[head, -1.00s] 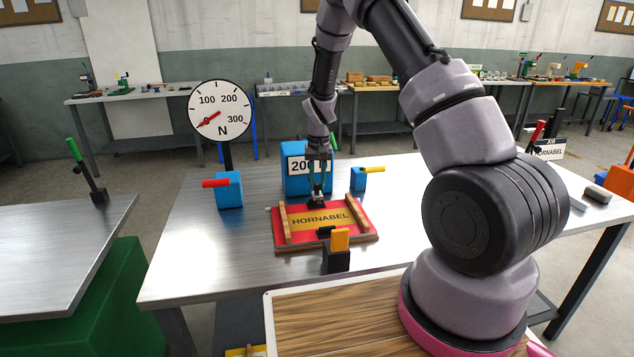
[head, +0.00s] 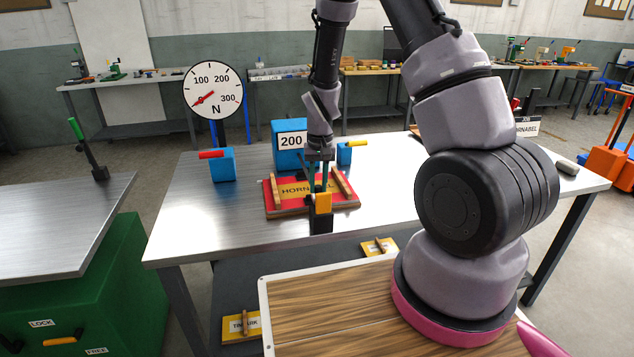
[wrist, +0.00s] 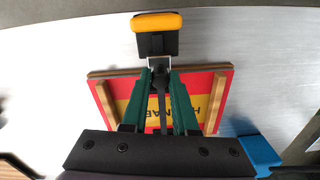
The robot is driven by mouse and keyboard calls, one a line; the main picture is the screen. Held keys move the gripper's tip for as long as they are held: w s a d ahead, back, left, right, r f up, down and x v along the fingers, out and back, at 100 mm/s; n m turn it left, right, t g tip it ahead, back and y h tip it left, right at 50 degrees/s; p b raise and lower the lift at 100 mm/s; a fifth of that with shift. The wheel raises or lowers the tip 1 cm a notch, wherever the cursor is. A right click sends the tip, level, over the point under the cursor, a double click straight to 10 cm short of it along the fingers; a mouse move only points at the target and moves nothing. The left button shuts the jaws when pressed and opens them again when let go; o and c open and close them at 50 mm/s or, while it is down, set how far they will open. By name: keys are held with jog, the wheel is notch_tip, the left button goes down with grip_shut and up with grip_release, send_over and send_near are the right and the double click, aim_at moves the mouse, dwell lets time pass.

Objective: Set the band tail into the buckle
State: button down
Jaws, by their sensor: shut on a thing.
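The red and yellow HORNABEL plate (head: 290,206) lies on a wooden board with a wooden bar at each side. The buckle, a black block with a yellow-orange lever (head: 322,203), stands at the board's front edge; it also shows at the top of the wrist view (wrist: 157,42), with a small metal loop facing the plate. My gripper (head: 319,190) is over the plate's front part. In the wrist view its green fingers (wrist: 160,78) are shut on the dark band tail (wrist: 161,88), whose end points at the loop. I cannot tell whether the tip is inside the loop.
A blue block with a red handle (head: 222,165) stands left of the board. A blue box marked 200 (head: 289,157) and a yellow-handled blue block (head: 345,153) stand behind. A round dial (head: 213,90) rises behind the table. The table's right side is mostly clear.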

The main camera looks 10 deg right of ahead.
aim_at(320, 187)
jog(key=shift+s, duration=0.3)
jog(key=c, duration=1)
grip_release()
jog(key=shift+s, duration=0.1)
jog(key=shift+o, duration=0.2)
jog(key=shift+r, duration=0.1)
notch_tip(320, 187, up, 11)
jog(key=shift+d+f, duration=0.15)
jog(key=shift+f, duration=0.05)
